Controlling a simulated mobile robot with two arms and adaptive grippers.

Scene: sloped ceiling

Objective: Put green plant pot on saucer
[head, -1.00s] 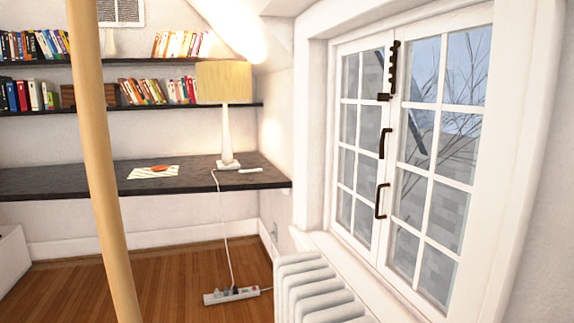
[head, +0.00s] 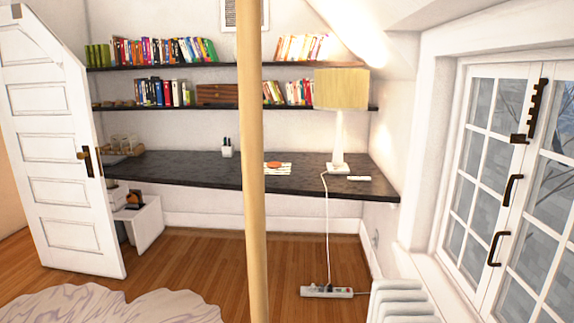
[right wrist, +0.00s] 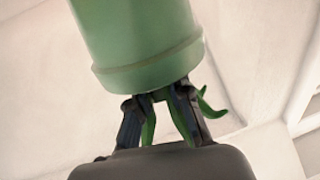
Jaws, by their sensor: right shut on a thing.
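The green plant pot (right wrist: 140,40) fills the upper middle of the right wrist view, with its rim toward my right gripper (right wrist: 160,100). Green leaves (right wrist: 205,105) stick out below the rim, between and beside the fingers. The gripper is shut on the plant pot; the exact contact is partly hidden. My left gripper is in neither view.
A pale post (head: 252,200) stands between me and the desk. A lamp (head: 340,110) stands on the desk. A power strip (head: 327,291) and cord are on the floor.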

